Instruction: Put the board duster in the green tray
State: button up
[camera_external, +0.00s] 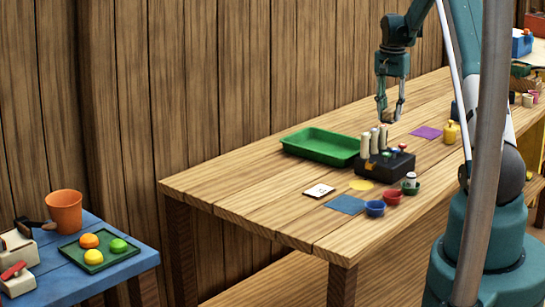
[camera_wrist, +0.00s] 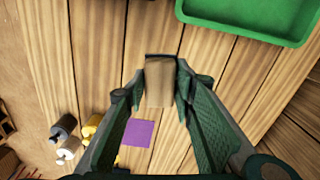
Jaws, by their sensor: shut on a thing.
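The board duster (camera_wrist: 160,84), a brown wooden block with a dark edge at its far end, is between the fingers of my gripper (camera_wrist: 157,92) in the wrist view. My gripper is shut on it. In the external view my gripper (camera_external: 389,113) points down above the back of the table, right of the green tray (camera_external: 318,156); the duster is hard to make out there. The green tray has low walls and looks empty. Its corner also shows at the upper right of the wrist view (camera_wrist: 245,27), apart from the duster.
A dark rack (camera_external: 385,168) with upright pegs stands just right of the tray. A purple square (camera_external: 427,132) and a yellow bottle (camera_external: 450,132) are farther right. Small bowls (camera_external: 375,208) and a blue square (camera_external: 346,204) lie in front. The table's left end is clear.

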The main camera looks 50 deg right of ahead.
jog(key=m+b, duration=0.2)
send_near(337, 150)
jog(key=a+r, duration=0.1)
jog(key=w+a+r, duration=0.1)
jog(key=a+r, duration=0.1)
jog(key=a, duration=0.1)
jog(key=shift+w+r, duration=0.3)
jog(key=shift+r, duration=0.1)
jog(key=shift+f, duration=0.1)
jog(key=shift+f+b, duration=0.45)
jog(key=shift+f, duration=2.55)
jog(key=shift+f, duration=1.9)
jog(key=shift+f+b, duration=0.2)
jog(key=shift+b, duration=0.15)
jog(key=o, duration=0.9)
jog(key=shift+r, duration=0.2)
